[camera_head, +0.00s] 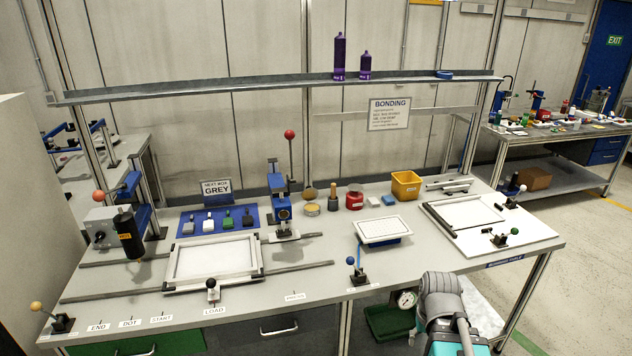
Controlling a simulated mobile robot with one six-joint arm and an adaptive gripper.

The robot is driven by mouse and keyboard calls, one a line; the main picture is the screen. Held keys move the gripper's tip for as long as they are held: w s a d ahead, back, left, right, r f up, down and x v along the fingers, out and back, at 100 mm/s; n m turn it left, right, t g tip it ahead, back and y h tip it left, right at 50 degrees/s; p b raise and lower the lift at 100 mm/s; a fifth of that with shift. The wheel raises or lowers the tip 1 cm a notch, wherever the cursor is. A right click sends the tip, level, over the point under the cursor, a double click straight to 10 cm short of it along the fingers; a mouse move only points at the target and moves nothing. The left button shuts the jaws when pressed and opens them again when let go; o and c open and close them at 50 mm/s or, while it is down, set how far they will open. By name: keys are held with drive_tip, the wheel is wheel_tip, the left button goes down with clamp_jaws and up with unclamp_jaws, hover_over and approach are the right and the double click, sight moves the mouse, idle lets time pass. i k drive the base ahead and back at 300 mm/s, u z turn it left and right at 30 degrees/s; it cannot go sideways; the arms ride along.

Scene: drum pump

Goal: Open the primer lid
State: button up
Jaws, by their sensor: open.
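A small red jar (354,197) with a light label and a dark top stands upright near the back of the bench, right of centre. Left of it are a small dark bottle-like item (333,197) and a low yellowish tin (311,208). No readable label tells me which of these is the primer, and I cannot make out a separate lid at this size. My arm (441,300) reaches in at the bottom right, in front of the bench edge and well short of these containers. Its fingers do not show.
A yellow bin (405,185), a white perforated plate (383,230) and a framed fixture (466,216) stand to the right. A white frame (213,260) lies on the left. A red-knobbed lever press (282,205) stands near the tin. The bench front between the frame and plate is mostly clear.

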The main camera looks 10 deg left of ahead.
sight(311, 192)
drive_tip(key=u, duration=0.15)
drive_tip(key=i, duration=1.4)
drive_tip(key=u, duration=0.65)
